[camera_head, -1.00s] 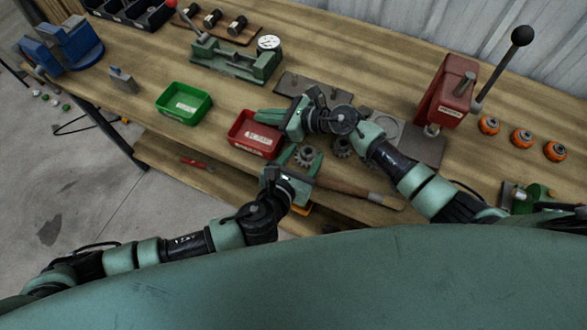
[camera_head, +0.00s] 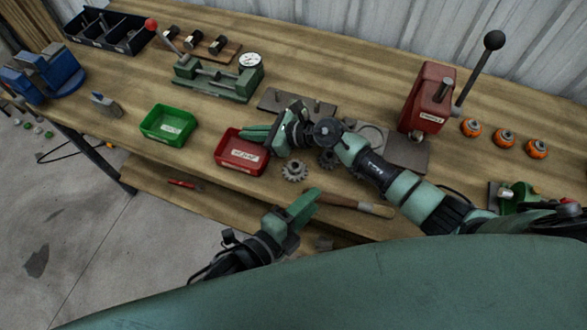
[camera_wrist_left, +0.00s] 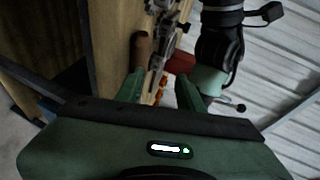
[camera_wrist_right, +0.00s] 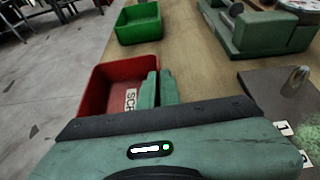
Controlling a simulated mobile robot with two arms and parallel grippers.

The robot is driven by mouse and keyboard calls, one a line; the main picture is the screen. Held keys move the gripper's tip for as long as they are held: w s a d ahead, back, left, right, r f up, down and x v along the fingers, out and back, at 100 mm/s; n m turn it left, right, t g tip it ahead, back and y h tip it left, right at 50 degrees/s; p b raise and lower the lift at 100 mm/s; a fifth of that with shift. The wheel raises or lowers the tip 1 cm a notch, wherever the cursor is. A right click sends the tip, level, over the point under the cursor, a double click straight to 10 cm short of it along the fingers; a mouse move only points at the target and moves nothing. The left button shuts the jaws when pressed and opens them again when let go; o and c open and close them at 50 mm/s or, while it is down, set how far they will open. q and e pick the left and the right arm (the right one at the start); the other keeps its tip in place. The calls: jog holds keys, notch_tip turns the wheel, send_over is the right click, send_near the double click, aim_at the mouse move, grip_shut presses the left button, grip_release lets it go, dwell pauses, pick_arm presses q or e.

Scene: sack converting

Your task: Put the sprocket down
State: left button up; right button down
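A grey toothed sprocket (camera_head: 294,171) lies on the bench near its front edge, just right of the red tray (camera_head: 228,157). A second grey toothed part (camera_head: 328,158) lies right of it, partly hidden by my right arm. My left gripper (camera_head: 308,203) is below and in front of the sprocket, apart from it. In the left wrist view its fingers (camera_wrist_left: 160,90) are spread with nothing held between them. My right gripper (camera_head: 256,134) hovers at the red tray's right rear side. In the right wrist view its fingers (camera_wrist_right: 158,88) are together, with nothing visible held.
A wooden-handled tool (camera_head: 345,203) lies along the front edge, right of the sprocket. A green tray (camera_head: 168,125) stands left of the red one. A red press (camera_head: 426,98) and several orange parts (camera_head: 504,138) stand at the right. Bench between the trays is clear.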

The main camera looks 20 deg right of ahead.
pick_arm(q)
jog(key=w+a+n+t, duration=0.2)
jog(key=a+n+t, duration=0.1)
jog(key=n, duration=0.8)
jog(key=n+t+y, duration=0.2)
jog(key=n+t, duration=0.1)
jog(key=n, duration=0.6)
send_near(293, 171)
jog(key=x, duration=0.4)
jog(key=shift+a+r, duration=0.1)
jog(key=shift+r, duration=0.25)
jog(key=shift+f+x, duration=0.2)
jog(key=shift+x, duration=1.4)
jog(key=shift+f+x, duration=0.2)
jog(key=shift+x, duration=1.4)
jog(key=shift+s, duration=0.1)
jog(key=shift+r, duration=0.1)
grip_shut()
